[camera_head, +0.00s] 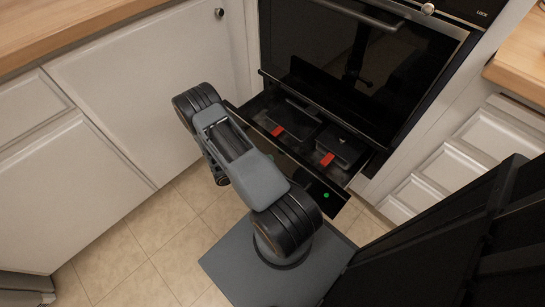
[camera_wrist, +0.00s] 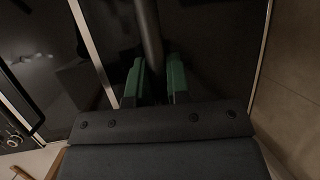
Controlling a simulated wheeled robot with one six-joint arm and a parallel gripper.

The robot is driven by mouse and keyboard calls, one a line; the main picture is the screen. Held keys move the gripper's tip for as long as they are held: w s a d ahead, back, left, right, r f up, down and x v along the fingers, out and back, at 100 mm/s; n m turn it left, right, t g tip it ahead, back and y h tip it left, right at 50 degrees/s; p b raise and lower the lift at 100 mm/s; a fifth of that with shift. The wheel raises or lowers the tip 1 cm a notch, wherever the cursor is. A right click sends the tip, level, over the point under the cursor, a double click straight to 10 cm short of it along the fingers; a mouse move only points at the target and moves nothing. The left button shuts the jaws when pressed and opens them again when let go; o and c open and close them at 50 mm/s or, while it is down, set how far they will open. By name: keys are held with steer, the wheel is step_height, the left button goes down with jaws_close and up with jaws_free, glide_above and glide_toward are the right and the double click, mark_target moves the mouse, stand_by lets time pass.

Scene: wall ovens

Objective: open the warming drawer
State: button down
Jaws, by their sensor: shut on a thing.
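The warming drawer (camera_head: 338,196) sits below the oven and stands partly open. Its dark front panel is out from the cabinet and bears a small green light at the right end. My arm covers the panel's left part in the head view. In the wrist view, the two green fingers of my gripper (camera_wrist: 154,84) are on either side of a dark rounded bar, the drawer handle (camera_wrist: 150,35), and shut on it. The fingers are hidden behind my arm in the head view.
Inside the drawer lie two dark containers (camera_head: 343,147) with red tabs. The oven door (camera_head: 345,55) above is shut. White cabinets (camera_head: 125,85) stand at left, white drawers (camera_head: 455,160) at right. Tiled floor (camera_head: 140,255) is clear at lower left.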

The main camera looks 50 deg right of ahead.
steer(key=shift+a, duration=0.1)
stand_by(0.3)
steer(key=c, duration=1.1)
jaws_free()
steer(key=p+v, duration=0.2)
steer(key=v, duration=1.1)
steer(key=shift+w+a, duration=0.2)
steer(key=shift+a, duration=0.15)
steer(key=shift+r, duration=0.15)
